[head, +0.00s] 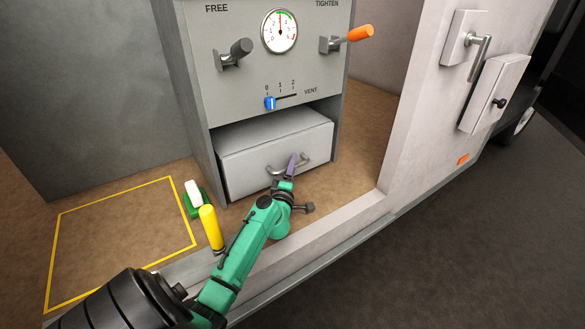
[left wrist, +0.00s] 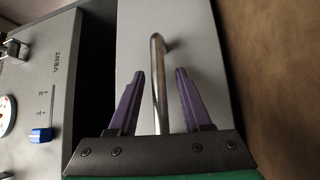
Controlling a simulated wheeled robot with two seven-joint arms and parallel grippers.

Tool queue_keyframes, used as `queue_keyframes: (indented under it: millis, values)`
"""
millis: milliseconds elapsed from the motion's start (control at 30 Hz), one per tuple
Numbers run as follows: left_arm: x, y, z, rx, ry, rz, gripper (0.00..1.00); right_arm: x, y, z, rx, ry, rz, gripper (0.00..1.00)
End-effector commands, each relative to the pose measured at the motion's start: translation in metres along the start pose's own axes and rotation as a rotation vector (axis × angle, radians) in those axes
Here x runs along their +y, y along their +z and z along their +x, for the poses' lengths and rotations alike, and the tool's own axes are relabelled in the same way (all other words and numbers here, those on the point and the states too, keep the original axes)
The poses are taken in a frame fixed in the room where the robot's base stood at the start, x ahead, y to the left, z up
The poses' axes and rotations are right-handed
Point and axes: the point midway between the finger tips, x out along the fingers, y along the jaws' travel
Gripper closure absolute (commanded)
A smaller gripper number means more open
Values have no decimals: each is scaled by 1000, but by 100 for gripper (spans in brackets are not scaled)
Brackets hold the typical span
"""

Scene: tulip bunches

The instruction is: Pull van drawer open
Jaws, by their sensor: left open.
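The grey van drawer (head: 275,158) stands partly out of the lower part of the grey cabinet (head: 235,92), with its top side showing. Its curved metal handle (head: 302,162) is on the front face. My left gripper (head: 291,164) is at the handle, with its purple fingers open. In the left wrist view the handle (left wrist: 158,70) runs between the two spread fingers of the gripper (left wrist: 160,75), with a gap visible on each side. The drawer front (left wrist: 200,40) lies behind them, with a dark gap between it and the cabinet face. My right gripper is not in view.
Above the drawer are a blue vent slider (head: 269,103), two levers and a gauge (head: 279,31). A yellow cylinder (head: 210,228) and a green-and-white item (head: 194,197) stand left of my arm, by a yellow floor outline (head: 58,240). The van's door post (head: 405,110) rises at right.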

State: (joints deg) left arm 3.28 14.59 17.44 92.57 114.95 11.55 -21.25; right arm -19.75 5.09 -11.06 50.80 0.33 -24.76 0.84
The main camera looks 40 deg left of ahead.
Motion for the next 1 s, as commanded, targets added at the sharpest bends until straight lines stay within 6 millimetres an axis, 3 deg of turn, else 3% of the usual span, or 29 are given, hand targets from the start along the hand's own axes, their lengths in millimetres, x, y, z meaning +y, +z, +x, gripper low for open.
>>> queue_keyframes:
  millis: [167,200,300,1000]
  values:
    - [0,0,0,-1,0,0,51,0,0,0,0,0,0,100]
    - [0,0,0,-1,0,0,66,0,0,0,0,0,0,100]
    - [0,0,0,-1,0,0,100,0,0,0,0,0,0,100]
    - [0,1,-1,-1,-1,0,100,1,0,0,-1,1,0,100]
